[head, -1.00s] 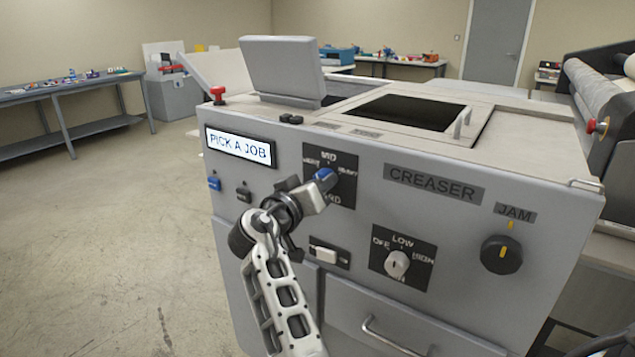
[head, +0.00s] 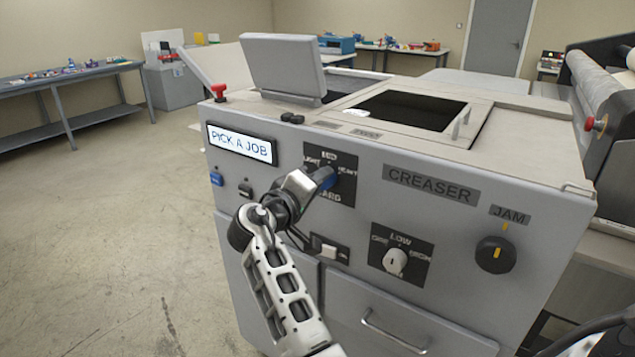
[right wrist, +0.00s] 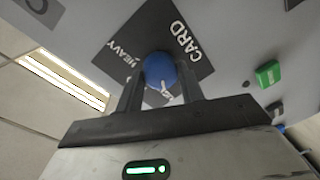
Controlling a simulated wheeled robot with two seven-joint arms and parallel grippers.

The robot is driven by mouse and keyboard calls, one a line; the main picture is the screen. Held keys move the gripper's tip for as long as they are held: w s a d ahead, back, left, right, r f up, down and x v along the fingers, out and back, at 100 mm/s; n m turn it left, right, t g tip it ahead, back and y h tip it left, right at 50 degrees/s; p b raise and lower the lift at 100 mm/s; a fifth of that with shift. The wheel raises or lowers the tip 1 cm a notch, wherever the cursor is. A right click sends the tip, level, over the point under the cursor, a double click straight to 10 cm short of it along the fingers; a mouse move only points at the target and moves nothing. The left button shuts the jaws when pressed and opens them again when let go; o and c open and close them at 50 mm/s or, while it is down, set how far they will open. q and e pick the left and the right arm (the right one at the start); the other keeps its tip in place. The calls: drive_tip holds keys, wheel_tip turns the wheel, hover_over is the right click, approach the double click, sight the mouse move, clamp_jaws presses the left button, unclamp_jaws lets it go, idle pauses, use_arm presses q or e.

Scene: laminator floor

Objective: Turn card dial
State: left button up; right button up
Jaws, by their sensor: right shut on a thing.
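The blue card dial (head: 325,178) sits on a dark square plate (head: 344,190) on the front of the grey creaser. The plate reads LIGHT, MID, HEAVY and CARD. My right gripper (head: 316,182) is at the dial, with its fingers shut on it. In the right wrist view the round blue dial (right wrist: 160,70) lies between the two fingertips (right wrist: 161,80), with HEAVY to its left and CARD to its upper right. A small white mark shows by the dial's lower edge; I cannot tell which setting the dial points to. My left gripper is not in view.
The display (head: 240,144) reads PICK A JOB. Below the dial are a white switch (head: 328,249) and a white LOW knob (head: 395,261); a black JAM knob (head: 495,254) is to the right. A red button (head: 219,91) stands on top. Open floor lies to the left.

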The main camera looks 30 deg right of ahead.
idle(0.3)
drive_tip(key=o, duration=1)
